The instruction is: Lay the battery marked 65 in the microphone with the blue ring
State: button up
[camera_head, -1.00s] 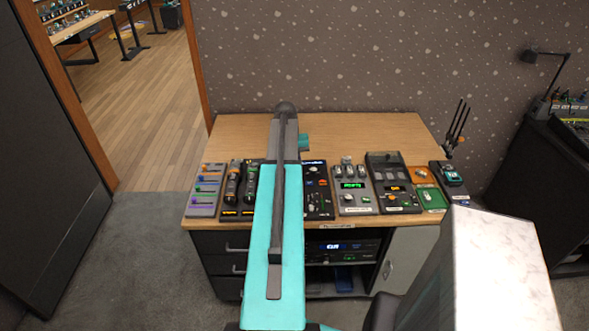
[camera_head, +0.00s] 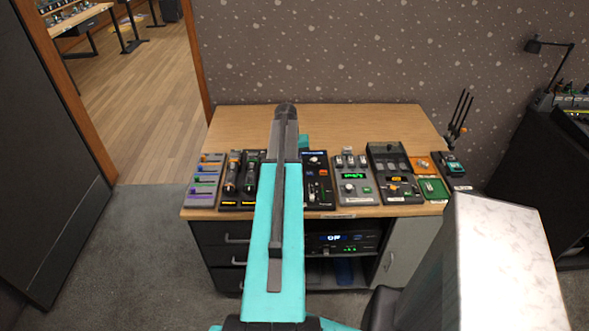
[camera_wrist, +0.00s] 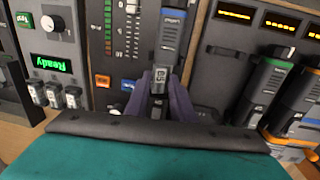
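My gripper (camera_wrist: 162,92) points down over a black panel in the wrist view, its two dark purple fingers close against a small grey battery (camera_wrist: 158,78). The battery has a pale label that seems to read 65. Just beyond the fingertips lies a grey microphone (camera_wrist: 172,38) with a blue band near its far end. Whether the battery touches the microphone is unclear. Two other microphones lie at the right, one with a green ring (camera_wrist: 268,78) and one with an orange ring (camera_wrist: 300,92). In the head view my arm hides the gripper and battery.
In the head view, several panels stand along the front of the wooden table (camera_head: 345,122), including a grey box with a green display (camera_head: 353,178) and a black fader panel (camera_head: 317,182). The back of the table is mostly clear. A rack of black rods (camera_head: 460,118) stands at the right.

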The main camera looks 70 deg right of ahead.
grip_shut()
jog(key=shift+r, duration=0.1)
jog(key=shift+r+p, duration=1.35)
jog(key=shift+r, duration=0.8)
